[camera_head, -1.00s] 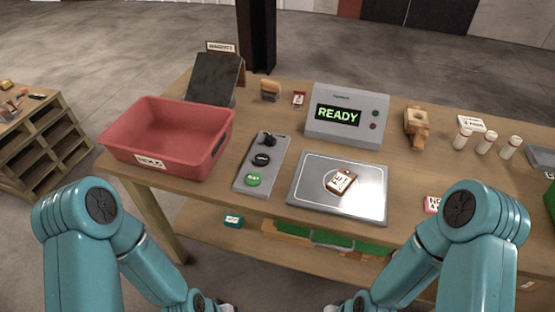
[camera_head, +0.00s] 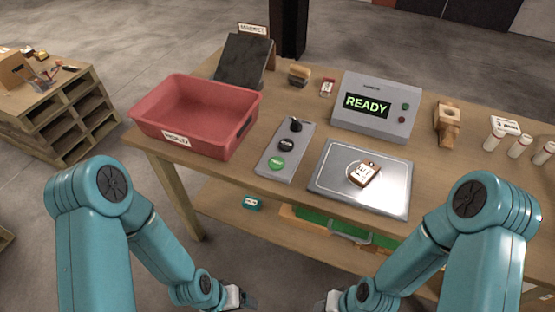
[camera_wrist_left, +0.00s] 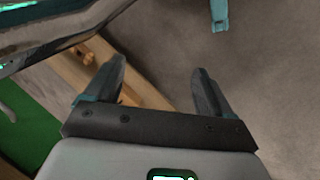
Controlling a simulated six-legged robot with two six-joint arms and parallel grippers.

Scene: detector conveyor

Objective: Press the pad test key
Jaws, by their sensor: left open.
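A grey key panel (camera_head: 264,172) lies on the wooden table, left of a silver pad (camera_head: 323,179). A small brown tagged item (camera_head: 365,174) lies on the pad. A grey detector box (camera_head: 378,122) behind the pad displays READY. My left gripper (camera_wrist_left: 160,70) is open and empty, low in front of the table. My right gripper (camera_head: 331,300) is partly visible at the bottom edge; its jaws cannot be made out.
A red bin (camera_head: 190,138) stands left of the panel, with a dark tilted board (camera_head: 244,60) behind it. A wooden piece (camera_head: 447,122) and several white bottles (camera_head: 519,146) stand at the right. A lower shelf (camera_head: 222,196) runs beneath the tabletop. A pallet stack (camera_head: 75,118) stands far left.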

